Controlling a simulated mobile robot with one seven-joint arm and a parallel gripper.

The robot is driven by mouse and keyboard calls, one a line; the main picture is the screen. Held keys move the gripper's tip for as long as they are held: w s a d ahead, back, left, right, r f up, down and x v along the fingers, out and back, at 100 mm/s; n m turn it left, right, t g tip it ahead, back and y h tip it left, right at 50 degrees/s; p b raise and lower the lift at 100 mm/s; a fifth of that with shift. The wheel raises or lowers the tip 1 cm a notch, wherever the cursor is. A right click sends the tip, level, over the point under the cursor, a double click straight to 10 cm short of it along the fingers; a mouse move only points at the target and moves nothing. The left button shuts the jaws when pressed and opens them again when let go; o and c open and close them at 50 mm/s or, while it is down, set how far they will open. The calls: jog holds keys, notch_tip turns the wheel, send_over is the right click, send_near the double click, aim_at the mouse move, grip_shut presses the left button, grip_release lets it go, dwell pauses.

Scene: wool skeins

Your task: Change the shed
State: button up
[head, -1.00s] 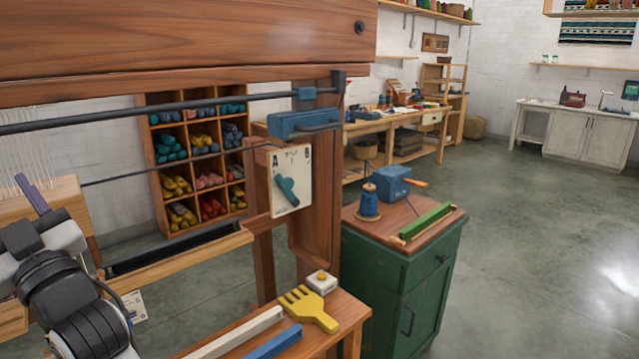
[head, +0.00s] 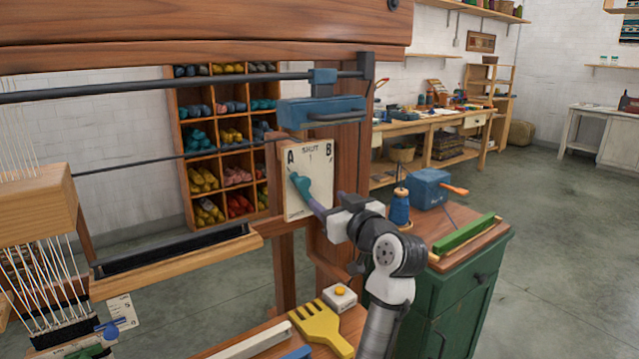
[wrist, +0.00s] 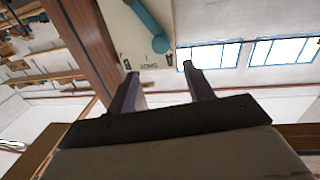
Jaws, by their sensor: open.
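A pale plate (head: 322,172) marked A, SHUT and B is fixed to the loom's wooden upright. Its teal lever (head: 301,187) leans toward the A side. The lever and its rounded end also show in the wrist view (wrist: 159,43), just beyond my fingertips and roughly in line with the gap between them. My gripper (head: 314,206) is at the lower part of the plate, close to the lever. Its two fingers are apart with nothing between them, as the wrist view (wrist: 160,70) shows. I cannot tell whether a finger touches the lever.
A blue block (head: 320,112) on a dark rail sits above the plate. Below are a bench with a yellow comb (head: 322,328) and a small white button box (head: 340,297). A green cabinet (head: 455,310) stands at right, with a blue winder (head: 429,188) on top.

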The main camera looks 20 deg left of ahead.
aim_at(306, 184)
jog(key=p+x, duration=0.2)
jog(key=x, duration=1.1)
jog(key=shift+s+a, duration=0.1)
jog(key=shift+s, duration=0.05)
jog(key=shift+p, duration=0.3)
grip_shut()
